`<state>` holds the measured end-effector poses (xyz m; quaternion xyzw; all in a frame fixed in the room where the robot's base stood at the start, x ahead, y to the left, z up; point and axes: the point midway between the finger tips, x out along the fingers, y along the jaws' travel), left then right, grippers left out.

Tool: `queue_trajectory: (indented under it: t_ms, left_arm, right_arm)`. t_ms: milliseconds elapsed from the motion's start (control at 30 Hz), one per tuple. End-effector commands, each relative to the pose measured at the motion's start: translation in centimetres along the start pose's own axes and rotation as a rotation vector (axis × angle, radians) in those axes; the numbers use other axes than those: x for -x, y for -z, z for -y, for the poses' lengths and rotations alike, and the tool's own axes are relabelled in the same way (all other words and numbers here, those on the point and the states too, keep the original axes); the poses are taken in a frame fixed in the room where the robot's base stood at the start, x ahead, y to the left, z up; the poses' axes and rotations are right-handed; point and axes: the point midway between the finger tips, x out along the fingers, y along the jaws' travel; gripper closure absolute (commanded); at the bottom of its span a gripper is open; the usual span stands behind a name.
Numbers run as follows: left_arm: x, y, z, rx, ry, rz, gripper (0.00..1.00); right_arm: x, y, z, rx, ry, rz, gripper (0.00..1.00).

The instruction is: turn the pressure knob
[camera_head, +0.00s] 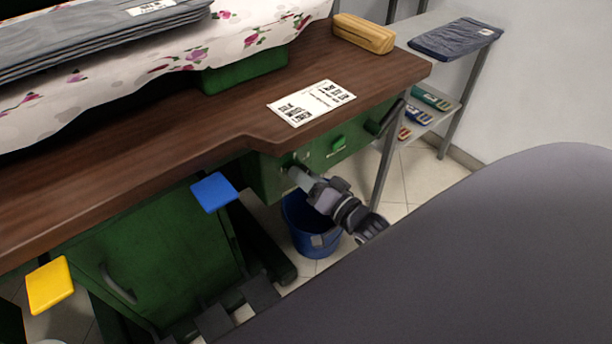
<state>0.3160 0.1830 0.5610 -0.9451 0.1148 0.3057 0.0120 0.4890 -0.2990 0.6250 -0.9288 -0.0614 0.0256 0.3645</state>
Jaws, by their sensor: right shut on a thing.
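The green control panel (335,143) sits under the front edge of the brown wooden table. My right gripper (298,175) reaches up to the panel's left part from the lower right. Its fingers are shut on the pressure knob there. The knob is mostly hidden behind the fingers, so its turn angle cannot be read. My left gripper is not in view.
A blue bucket (303,238) stands on the floor below my right gripper. A blue pad (214,192) and a yellow pad (49,285) stick out below the table (190,133). A printed sheet (311,102) lies above the panel. A metal shelf (436,102) stands at the right.

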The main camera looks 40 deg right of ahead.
Motion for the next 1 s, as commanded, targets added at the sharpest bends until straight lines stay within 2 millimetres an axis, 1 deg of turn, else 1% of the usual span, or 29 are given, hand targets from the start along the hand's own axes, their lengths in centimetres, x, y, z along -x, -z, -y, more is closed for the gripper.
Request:
queue_trajectory:
  t_ms: [267,600,1000]
  left_arm:
    - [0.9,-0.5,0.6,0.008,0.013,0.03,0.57]
    - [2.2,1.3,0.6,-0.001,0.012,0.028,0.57]
    - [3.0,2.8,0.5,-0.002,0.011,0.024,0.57]
  right_arm:
    - [0.0,0.2,0.3,0.163,-0.006,0.005,0.86]
    - [0.0,0.2,0.3,0.48,-0.018,0.018,0.86]
    - [0.0,0.1,0.4,0.858,-0.032,0.032,0.86]
